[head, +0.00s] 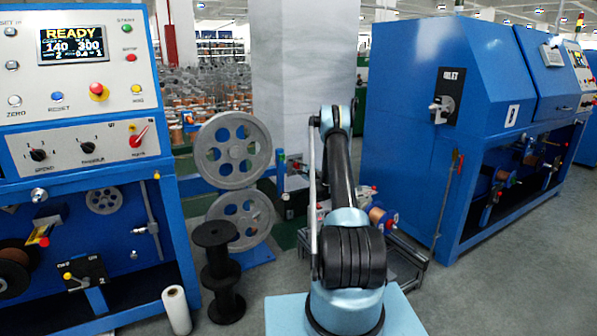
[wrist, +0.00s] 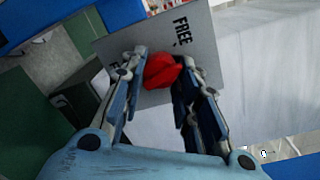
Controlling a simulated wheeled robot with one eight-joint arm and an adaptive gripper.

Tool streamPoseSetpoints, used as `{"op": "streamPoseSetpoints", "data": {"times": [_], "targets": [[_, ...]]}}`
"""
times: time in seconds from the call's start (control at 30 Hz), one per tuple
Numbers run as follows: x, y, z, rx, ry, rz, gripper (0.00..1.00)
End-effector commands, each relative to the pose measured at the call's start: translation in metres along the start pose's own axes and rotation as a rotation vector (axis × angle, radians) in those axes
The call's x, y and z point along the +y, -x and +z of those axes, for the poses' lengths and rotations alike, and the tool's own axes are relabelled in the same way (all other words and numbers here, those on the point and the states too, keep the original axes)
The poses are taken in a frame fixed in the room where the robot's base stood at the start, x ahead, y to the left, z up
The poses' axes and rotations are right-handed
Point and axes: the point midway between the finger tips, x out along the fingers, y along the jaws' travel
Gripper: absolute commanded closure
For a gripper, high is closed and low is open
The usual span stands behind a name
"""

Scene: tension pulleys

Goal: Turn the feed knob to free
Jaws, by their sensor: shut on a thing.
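In the wrist view the red feed knob (wrist: 161,72) stands on a light grey plate (wrist: 205,48). The word FREE is printed on the plate above and to the right of the knob. Another label at the lower left is mostly covered by a finger. My gripper (wrist: 158,78) has one finger on each side of the knob and is shut on it. I cannot tell exactly which way the knob points. In the head view my arm stands in the middle; my gripper and this knob cannot be made out there.
In the head view a blue machine with a READY display (head: 74,45) stands at left and a blue cabinet (head: 405,130) at right. Grey pulley wheels (head: 213,165), a black spool (head: 216,262) and a white roll (head: 176,309) are left of my arm. Grey floor is clear at right.

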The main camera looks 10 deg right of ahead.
Motion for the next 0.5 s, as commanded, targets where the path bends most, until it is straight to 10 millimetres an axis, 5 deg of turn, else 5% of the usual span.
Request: {"op": "streamPoseSetpoints", "data": {"times": [0.5], "targets": [[0.0024,0.0004,0.0021,0.028,0.465,0.012,0.95]]}}
